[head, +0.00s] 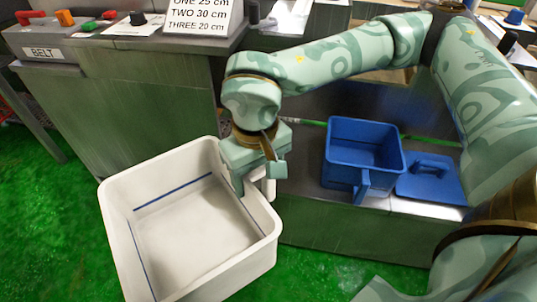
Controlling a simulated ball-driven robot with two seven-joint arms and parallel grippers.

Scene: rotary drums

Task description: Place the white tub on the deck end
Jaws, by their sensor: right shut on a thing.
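The white tub (180,278) is a large, empty, open box with blue lines on its inner walls. It is in the lower left of the head view, tilted in the picture, with green floor around it. My right gripper (256,188) is shut on the tub's right rim, near its back corner. I cannot tell whether the tub's underside touches the floor. A low metal deck (415,209) stands to the right of the tub. I cannot tell which end of it the task means. My left gripper is not in view.
A blue bin (362,152) and a blue lid with a handle (432,182) sit on the deck. A metal cabinet labelled BELT (130,110), with controls on top, stands behind the tub. A sign with lengths (200,15) stands on it. Green floor (50,220) is clear at left.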

